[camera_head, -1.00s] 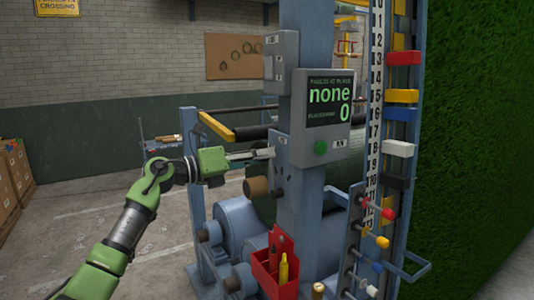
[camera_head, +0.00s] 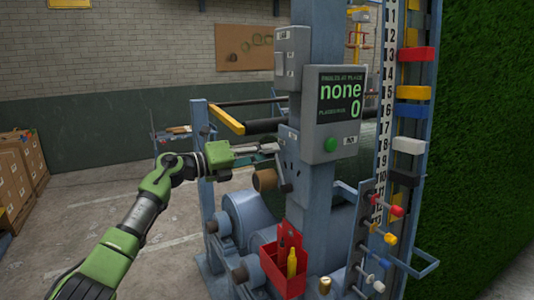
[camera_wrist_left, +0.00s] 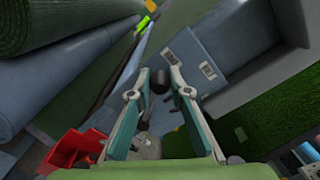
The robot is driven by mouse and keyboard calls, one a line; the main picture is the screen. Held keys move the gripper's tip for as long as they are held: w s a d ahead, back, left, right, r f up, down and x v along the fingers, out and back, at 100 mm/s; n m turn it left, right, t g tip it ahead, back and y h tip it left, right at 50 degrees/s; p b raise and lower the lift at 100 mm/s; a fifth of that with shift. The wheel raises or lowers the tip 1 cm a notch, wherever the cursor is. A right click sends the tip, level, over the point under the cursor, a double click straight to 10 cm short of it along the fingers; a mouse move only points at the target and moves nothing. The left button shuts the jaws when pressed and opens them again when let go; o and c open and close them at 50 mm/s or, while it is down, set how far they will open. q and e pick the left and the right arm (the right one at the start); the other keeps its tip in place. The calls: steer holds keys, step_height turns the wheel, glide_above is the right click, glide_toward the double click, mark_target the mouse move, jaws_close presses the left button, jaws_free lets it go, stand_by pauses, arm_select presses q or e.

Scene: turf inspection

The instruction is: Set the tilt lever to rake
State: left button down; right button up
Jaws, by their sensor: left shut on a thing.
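The tilt lever's black round knob (camera_wrist_left: 160,82) shows in the left wrist view, between the fingertips of my left gripper (camera_wrist_left: 158,74). The fingers are on either side of it, shut on it. In the head view my left gripper (camera_head: 274,149) reaches the left side of the blue-grey post (camera_head: 318,185), beneath the display box. The knob is hidden there by the fingers. Two small label plates (camera_wrist_left: 208,70) are on the blue-grey surface beside the knob, but their words are too small to read. My right gripper is out of view.
A display box (camera_head: 338,118) reading "none 0" with a green button (camera_head: 331,144) is above right of the gripper. A red tool caddy (camera_head: 284,265) hangs below. A number scale (camera_head: 386,100) with coloured blocks stands right, before the green turf (camera_head: 490,130). Open floor lies left.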

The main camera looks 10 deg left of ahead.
arm_select(q)
steer(key=c, duration=2)
jaws_free()
steer(key=shift+a, duration=0.1)
steer(key=shift+o, duration=0.8)
steer(key=shift+w, duration=0.1)
steer(key=v, duration=1.2)
